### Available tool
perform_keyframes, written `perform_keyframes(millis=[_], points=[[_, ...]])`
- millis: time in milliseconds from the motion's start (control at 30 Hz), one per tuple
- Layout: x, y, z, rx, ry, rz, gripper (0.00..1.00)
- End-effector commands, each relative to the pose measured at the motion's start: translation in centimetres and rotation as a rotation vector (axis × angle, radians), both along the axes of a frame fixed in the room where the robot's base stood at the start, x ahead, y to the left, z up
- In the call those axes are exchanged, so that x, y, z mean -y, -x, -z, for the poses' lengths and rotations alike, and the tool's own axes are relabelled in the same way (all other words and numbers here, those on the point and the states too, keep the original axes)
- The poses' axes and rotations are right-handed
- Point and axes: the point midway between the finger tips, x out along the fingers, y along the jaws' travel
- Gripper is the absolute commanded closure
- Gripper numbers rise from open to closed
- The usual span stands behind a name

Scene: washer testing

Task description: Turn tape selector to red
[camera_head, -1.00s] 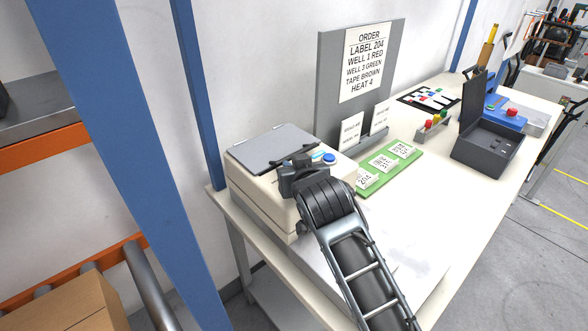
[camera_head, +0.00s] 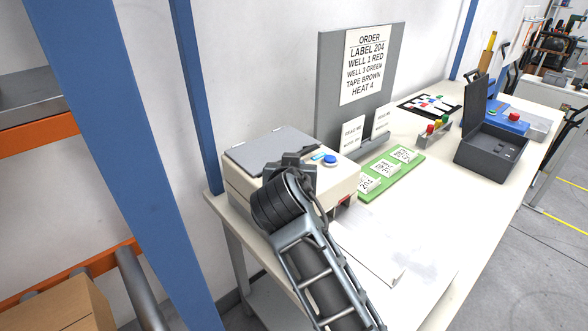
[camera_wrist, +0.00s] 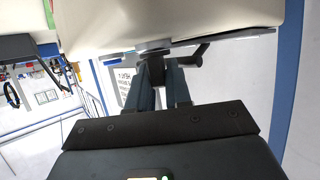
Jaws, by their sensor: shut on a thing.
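The cream tape machine (camera_head: 335,185) with a grey lid (camera_head: 272,150) stands at the near left end of the table. My gripper (camera_wrist: 157,82) is at the machine's front; in the head view (camera_head: 293,165) its fingertips are hidden by my own wrist. In the wrist view the two fingers are closed on a small dark selector knob (camera_wrist: 156,68). The knob sits below a grey disc (camera_wrist: 154,46) on the cream housing (camera_wrist: 200,22). Its pointing direction and any colour marks are hidden. A dark lever (camera_wrist: 195,50) sticks out beside it.
A blue button (camera_head: 330,159) is on the machine's top. A green mat (camera_head: 388,181) with white labels lies to its right. A dark open case (camera_head: 487,155) is farther right.

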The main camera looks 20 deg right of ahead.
Motion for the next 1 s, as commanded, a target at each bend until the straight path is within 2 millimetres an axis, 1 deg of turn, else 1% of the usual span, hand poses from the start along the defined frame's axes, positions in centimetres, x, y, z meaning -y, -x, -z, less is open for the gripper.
perform_keyframes(millis=[133,167,300,367,567,667,767,1000], points=[[-0.1,0.0,0.2,-0.004,0.000,-0.001,1.00],[-0.1,0.0,0.2,-0.004,-0.001,-0.002,0.79],[0.0,0.0,0.1,-0.003,0.000,-0.002,0.65],[0.0,0.0,0.1,-0.002,0.000,-0.002,0.61],[0.0,0.0,0.1,-0.001,0.000,-0.001,0.61],[-0.2,0.3,-0.1,-0.001,0.001,-0.003,0.61],[-0.8,1.3,-0.5,-0.001,0.001,-0.003,0.61],[-2.5,4.5,-1.9,-0.001,-0.001,-0.004,0.61]])
